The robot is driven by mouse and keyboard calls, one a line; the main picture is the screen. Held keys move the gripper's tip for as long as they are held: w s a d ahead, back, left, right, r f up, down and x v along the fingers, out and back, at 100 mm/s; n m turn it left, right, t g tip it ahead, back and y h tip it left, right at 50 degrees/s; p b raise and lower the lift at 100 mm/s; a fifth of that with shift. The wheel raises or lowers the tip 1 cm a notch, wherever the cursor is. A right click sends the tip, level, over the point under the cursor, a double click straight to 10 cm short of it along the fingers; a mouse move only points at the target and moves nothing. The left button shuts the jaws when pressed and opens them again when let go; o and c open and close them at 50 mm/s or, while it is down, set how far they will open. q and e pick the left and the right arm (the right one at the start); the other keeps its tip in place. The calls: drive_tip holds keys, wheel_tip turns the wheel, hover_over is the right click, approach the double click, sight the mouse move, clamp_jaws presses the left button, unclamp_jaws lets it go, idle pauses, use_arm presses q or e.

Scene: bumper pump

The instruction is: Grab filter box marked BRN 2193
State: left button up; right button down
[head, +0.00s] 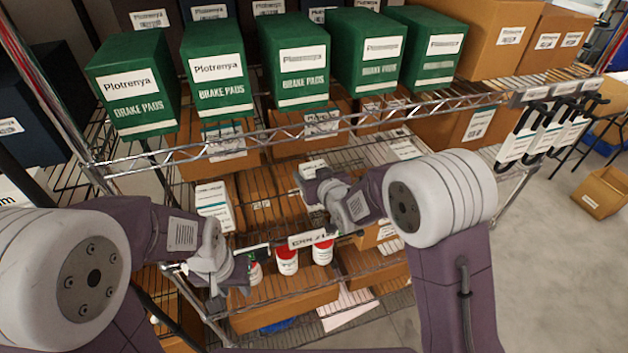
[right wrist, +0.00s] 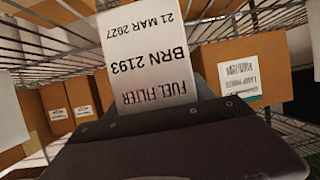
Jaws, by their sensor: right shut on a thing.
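The filter box marked BRN 2193 (right wrist: 152,55) fills the upper middle of the right wrist view. Its white label is upside down and reads FUEL FILTER, BRN 2193, 21 MAR 2027. My right gripper (right wrist: 190,118) is shut on this box, its dark body covering the box's lower part. In the head view my right gripper (head: 312,184) is between the shelf levels, with a small white-labelled face just beyond it. My left gripper (head: 245,262) is lower, at the front of the lower shelf near red-capped bottles; its finger opening is unclear.
Green brake pad boxes (head: 302,62) line the upper wire shelf, with its metal front edge (head: 330,128) above my grippers. Brown cartons (head: 255,195) fill the shelf below. Red-capped white bottles (head: 287,260) stand near my left gripper. Open floor (head: 555,260) lies at right.

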drive_tip(key=shift+w+r, duration=0.1)
drive_tip(key=shift+r, duration=0.5)
wheel_tip(320, 180, up, 3)
drive_tip(key=shift+b, duration=0.85)
drive_tip(key=d+r, duration=0.1)
drive_tip(key=s+d+r, duration=0.1)
drive_tip(key=d, duration=0.1)
drive_tip(key=shift+s+d+r+b, duration=0.15)
drive_tip(key=shift+s+d+b, duration=0.05)
drive_tip(key=shift+d+b, duration=0.1)
drive_tip(key=s+d+r+p, duration=0.2)
drive_tip(key=d+r, duration=0.2)
drive_tip(key=d, duration=0.3)
drive_tip(key=shift+s+d+r+p, duration=0.25)
drive_tip(key=shift+s+r+p, duration=0.05)
drive_tip(key=shift+s, duration=0.1)
